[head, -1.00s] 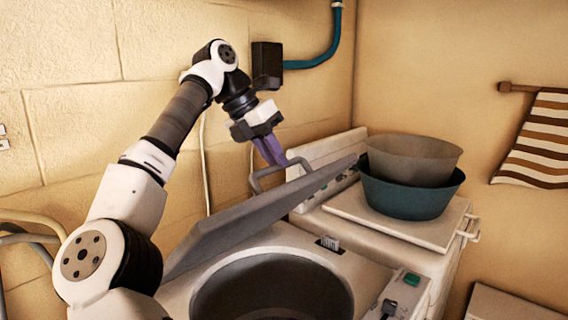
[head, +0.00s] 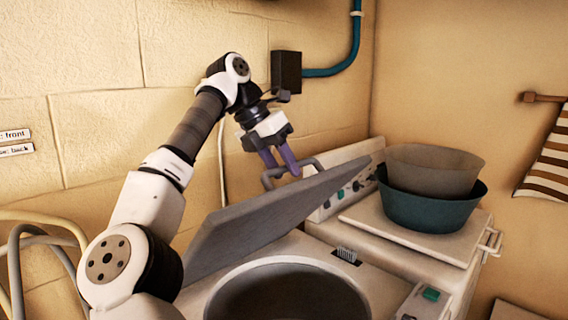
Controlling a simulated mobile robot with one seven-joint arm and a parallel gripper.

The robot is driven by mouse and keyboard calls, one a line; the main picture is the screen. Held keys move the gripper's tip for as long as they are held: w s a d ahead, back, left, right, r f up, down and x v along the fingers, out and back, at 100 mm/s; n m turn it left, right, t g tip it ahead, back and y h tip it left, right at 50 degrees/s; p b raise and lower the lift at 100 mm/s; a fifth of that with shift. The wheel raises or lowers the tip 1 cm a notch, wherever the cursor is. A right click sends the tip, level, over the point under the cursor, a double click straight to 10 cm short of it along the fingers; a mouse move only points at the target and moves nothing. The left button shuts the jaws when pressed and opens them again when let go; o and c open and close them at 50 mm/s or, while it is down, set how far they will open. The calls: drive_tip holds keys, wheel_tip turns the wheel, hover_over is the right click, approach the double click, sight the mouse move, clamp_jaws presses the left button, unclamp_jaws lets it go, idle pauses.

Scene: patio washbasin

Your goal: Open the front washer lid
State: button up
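The front washer's grey lid (head: 275,208) is raised and tilted above the tub opening (head: 287,296), whose dark inside shows in the head view. A bent grey handle (head: 305,160) stands at the lid's upper edge. My gripper (head: 281,168) points down at this handle, with its two purple fingers visibly apart. The fingertips are at the handle bar; whether they touch it cannot be told. The front of the lid hides part of the washer's left side.
A grey basin (head: 432,166) sits in a teal basin (head: 428,207) on the closed white back lid (head: 400,238). A dark wall box (head: 286,72) with a blue pipe is behind my gripper. Hoses (head: 40,232) hang at the left. A striped towel (head: 548,160) hangs at right.

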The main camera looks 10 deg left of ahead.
drive_tip(key=shift+w, duration=0.1)
drive_tip(key=shift+a+r, duration=0.15)
drive_tip(key=shift+r, duration=0.45)
drive_tip(key=s+a+r, duration=0.1)
drive_tip(key=s+a, duration=0.2)
drive_tip(key=a, duration=0.9)
drive_tip(key=shift+s+a+r, duration=0.2)
drive_tip(key=shift+s+a, duration=0.1)
drive_tip(key=shift+s, duration=0.1)
drive_tip(key=shift+c, duration=0.5)
